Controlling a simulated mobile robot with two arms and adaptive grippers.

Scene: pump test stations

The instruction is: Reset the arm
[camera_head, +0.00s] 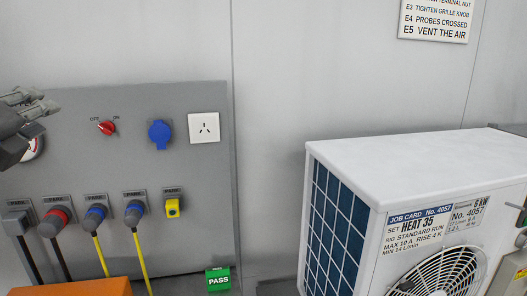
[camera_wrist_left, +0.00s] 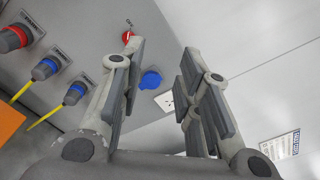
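My left gripper (camera_head: 36,104) comes in at the left edge of the head view, in front of the grey wall panel (camera_head: 180,260). In the left wrist view its two fingers (camera_wrist_left: 158,90) stand wide apart with nothing between them but the panel behind. It is open and empty. It appears apart from the panel. My right gripper is not in either view.
The panel carries a red switch (camera_head: 106,128), a blue socket (camera_head: 160,134), a white outlet (camera_head: 204,128) and several plugs with cables. A white heat pump unit (camera_head: 420,165) stands right. A green PASS block (camera_head: 218,280) and an orange box (camera_head: 75,288) are low.

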